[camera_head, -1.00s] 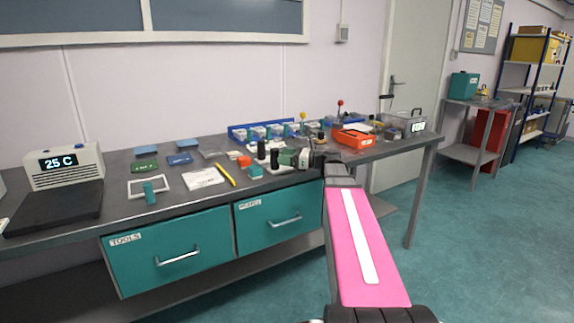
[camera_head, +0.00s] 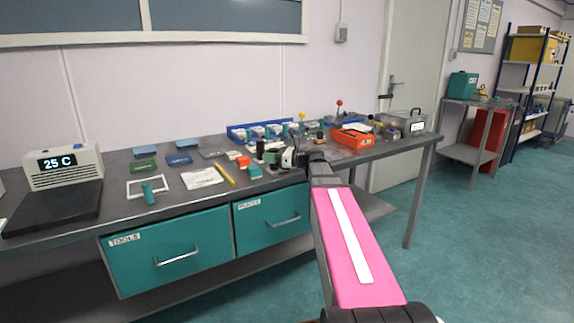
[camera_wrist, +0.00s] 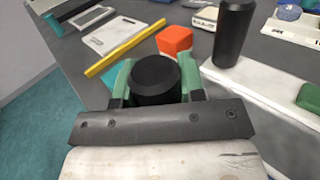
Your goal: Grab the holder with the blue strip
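My gripper (camera_wrist: 157,85) hangs low over the bench, its green fingers apart on either side of a black round-topped cylinder (camera_wrist: 156,72) in the wrist view. I cannot tell whether the fingers press on it. In the head view my gripper (camera_head: 272,157) is small, near the bench's front edge above the right drawer. A second black cylinder (camera_wrist: 234,32) stands upright to the right of the gripper in the wrist view. I cannot make out a blue strip on any holder; the lower part of the cylinder between the fingers is hidden.
An orange-red block (camera_wrist: 174,40) and a yellow pencil-like stick (camera_wrist: 124,48) lie close by. A white slab (camera_wrist: 268,92) with a green piece lies right of the gripper. A blue rack (camera_head: 236,133) and an orange tray (camera_head: 352,138) stand further back.

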